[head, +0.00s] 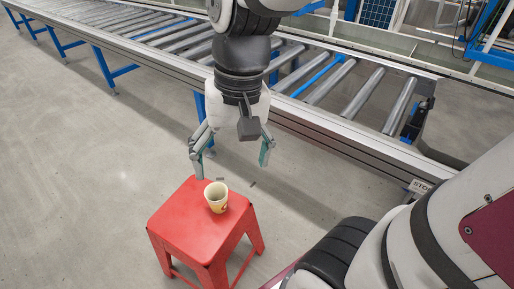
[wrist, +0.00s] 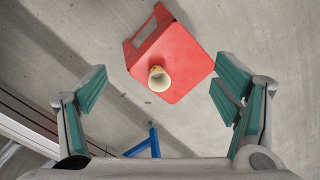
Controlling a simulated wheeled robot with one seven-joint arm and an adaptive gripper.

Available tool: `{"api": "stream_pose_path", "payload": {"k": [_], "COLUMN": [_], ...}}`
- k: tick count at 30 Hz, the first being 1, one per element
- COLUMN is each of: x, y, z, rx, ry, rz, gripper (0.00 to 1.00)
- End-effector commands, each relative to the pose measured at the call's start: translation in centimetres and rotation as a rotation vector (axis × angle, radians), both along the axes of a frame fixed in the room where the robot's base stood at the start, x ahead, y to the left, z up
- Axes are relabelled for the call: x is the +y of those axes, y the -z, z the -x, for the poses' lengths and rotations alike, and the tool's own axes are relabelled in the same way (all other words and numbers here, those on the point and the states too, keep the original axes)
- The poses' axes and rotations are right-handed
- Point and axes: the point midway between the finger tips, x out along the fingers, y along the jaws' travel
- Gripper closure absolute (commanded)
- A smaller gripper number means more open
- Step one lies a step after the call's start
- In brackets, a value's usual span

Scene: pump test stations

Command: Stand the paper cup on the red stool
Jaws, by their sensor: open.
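The paper cup (head: 216,197) is pale yellow and stands upright on the seat of the red stool (head: 185,222), near its far right edge in the head view. My gripper (head: 229,162) is open and empty, above and beyond the cup, apart from it. In the wrist view the cup (wrist: 159,79) stands on the stool seat (wrist: 188,62) near the edge closest to my gripper (wrist: 158,88). It appears between the two spread fingers, with its open mouth facing the camera.
A roller conveyor (head: 330,135) with a metal side rail and blue legs runs behind the stool. The grey concrete floor (head: 70,190) is clear left of the stool. A part of my own body fills the lower right of the head view.

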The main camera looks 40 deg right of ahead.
Motion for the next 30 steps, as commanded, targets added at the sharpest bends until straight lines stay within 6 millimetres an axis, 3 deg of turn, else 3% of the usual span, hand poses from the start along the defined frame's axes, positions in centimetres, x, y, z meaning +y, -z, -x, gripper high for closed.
{"api": "stream_pose_path", "payload": {"k": [6, 12, 18, 30], "x": [-1.2, -2.0, -2.3, -2.3], "y": [-2.7, -3.1, -3.1, -3.1], "z": [7.8, 12.4, 13.8, 13.8], "rx": [-0.043, -0.051, -0.048, -0.049], "ry": [-0.197, -0.307, -0.339, -0.339], "rz": [0.067, 0.125, 0.146, 0.144], "gripper": [0.18, 0.18, 0.18, 0.18]}}
